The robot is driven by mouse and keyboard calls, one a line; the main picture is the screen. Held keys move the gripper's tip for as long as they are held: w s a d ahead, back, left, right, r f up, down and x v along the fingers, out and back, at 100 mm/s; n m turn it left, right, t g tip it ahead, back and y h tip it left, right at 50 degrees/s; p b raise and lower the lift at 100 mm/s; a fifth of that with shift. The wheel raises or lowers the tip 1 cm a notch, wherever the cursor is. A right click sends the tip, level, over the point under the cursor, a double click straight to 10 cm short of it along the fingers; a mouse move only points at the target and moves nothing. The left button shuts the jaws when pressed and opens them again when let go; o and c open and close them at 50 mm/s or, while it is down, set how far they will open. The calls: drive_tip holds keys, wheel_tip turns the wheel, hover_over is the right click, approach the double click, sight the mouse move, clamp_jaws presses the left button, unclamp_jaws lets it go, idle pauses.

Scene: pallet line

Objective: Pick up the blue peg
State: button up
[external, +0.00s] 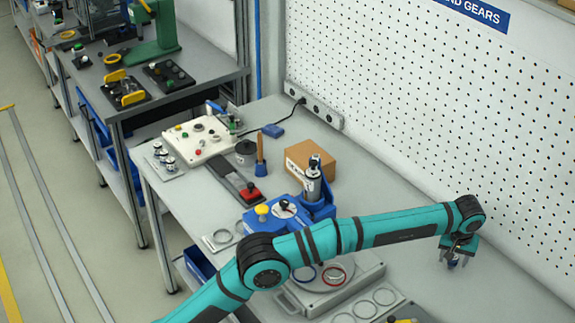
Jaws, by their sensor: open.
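My gripper (456,259) hangs from the end of my teal arm at the right, pointing down over the bare right part of the workbench. It is small in the picture, and its jaws are open. A small dark bluish bit shows at its fingertips. I cannot tell whether this is the blue peg or part of the fingers. No other clear blue peg can be made out, and my arm hides part of the bench.
My arm spans a blue fixture (257,220) and a grey plate with rings (368,276) on the workbench (500,275). A cardboard box (310,160) stands behind the fixture. A white pegboard wall (430,110) bounds the back. The bench's right side is mostly clear.

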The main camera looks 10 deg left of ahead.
drive_tip(key=c, duration=1)
drive_tip(key=shift+c, duration=0.2)
